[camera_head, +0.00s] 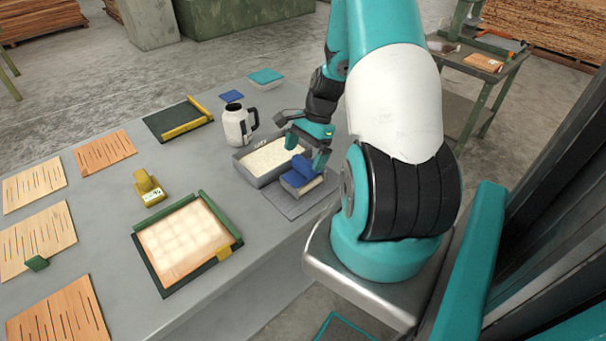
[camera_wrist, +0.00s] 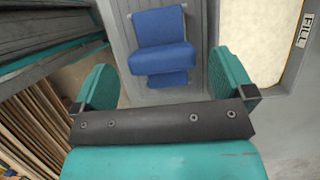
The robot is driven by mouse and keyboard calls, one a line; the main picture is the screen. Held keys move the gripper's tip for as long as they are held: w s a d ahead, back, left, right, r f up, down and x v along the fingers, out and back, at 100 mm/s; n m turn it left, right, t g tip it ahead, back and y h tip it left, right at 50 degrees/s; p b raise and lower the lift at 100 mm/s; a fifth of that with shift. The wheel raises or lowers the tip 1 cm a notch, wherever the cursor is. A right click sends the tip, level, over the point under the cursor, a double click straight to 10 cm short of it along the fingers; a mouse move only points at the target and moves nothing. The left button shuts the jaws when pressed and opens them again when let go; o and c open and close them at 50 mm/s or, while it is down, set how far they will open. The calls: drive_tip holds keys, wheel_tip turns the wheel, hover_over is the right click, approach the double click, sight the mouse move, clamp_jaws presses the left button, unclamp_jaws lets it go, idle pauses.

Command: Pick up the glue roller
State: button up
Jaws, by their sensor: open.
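The glue roller appears to be the blue piece (camera_head: 300,171) in a small grey holder beside the glue tray, partly hidden by my gripper in the head view. In the wrist view the blue roller (camera_wrist: 162,60) shows a broad rounded body with a narrower lower part. My gripper (camera_head: 308,149) is open above it. In the wrist view its two teal fingers (camera_wrist: 165,72) stand apart, one to each side of the blue roller, with no visible contact. The grey glue tray (camera_head: 258,180) holds a pale, speckled surface and lies just left of the roller.
A white jug (camera_head: 236,127) stands behind the tray. A framed pale panel (camera_head: 183,240), a yellow tool (camera_head: 148,187) and slotted wood sheets (camera_head: 40,240) lie to the left. Bare tabletop (camera_head: 215,170) separates them.

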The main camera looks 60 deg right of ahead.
sight(304, 160)
drive_tip(key=x, duration=0.3)
drive_tip(key=p+x, duration=0.1)
drive_tip(key=x, duration=0.1)
drive_tip(key=shift+d+f, duration=0.1)
drive_tip(key=shift+d, duration=0.25)
drive_tip(key=c, duration=1.1)
wheel_tip(304, 160, up, 20)
drive_tip(key=shift+r+b, duration=0.1)
drive_tip(key=shift+b, duration=0.25)
drive_tip(key=o, duration=0.5)
drive_tip(key=shift+c, duration=0.6)
